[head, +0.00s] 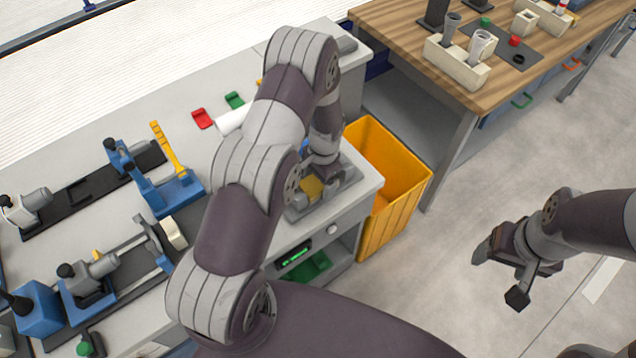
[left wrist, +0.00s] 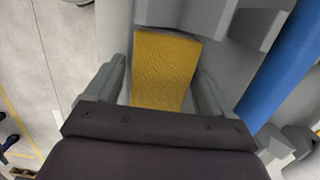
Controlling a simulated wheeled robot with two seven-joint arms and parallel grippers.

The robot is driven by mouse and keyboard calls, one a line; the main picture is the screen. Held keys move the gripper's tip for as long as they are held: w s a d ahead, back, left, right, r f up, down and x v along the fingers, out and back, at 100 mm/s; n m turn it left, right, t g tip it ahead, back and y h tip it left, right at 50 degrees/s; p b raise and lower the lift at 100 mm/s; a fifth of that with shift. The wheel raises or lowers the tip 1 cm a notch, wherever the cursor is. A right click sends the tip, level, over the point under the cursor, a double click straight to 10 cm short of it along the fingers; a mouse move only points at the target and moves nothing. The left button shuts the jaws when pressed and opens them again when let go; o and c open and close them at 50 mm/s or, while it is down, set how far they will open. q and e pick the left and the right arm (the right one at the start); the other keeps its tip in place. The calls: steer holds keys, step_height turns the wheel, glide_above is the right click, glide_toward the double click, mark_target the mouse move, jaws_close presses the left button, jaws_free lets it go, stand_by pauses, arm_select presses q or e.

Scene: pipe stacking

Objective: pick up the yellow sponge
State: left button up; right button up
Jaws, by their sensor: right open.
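The yellow sponge (head: 312,188) lies in a grey holder (head: 330,202) at the near right corner of the grey workbench. My left gripper (head: 320,170) is over it, and my wrist partly covers the sponge in the head view. In the left wrist view the sponge (left wrist: 163,68) shows between the two spread fingers of the left gripper (left wrist: 160,88), with a narrow gap beside them. I cannot tell how low the fingers reach. My right gripper (head: 497,275) is open and empty over the floor at the right.
An orange bin (head: 395,205) stands right beside the workbench. A wooden table (head: 400,25) with pipe parts stands at the back right. A blue cylinder (left wrist: 280,65) is close to the left gripper.

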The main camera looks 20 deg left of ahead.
mark_target(318, 181)
arm_select(q)
steer(key=c, duration=0.8)
steer(key=shift+o, duration=0.2)
steer(key=shift+r, duration=0.1)
step_height(318, 181, up, 10)
steer(key=shift+f+b, duration=0.1)
steer(key=shift+b, duration=0.65)
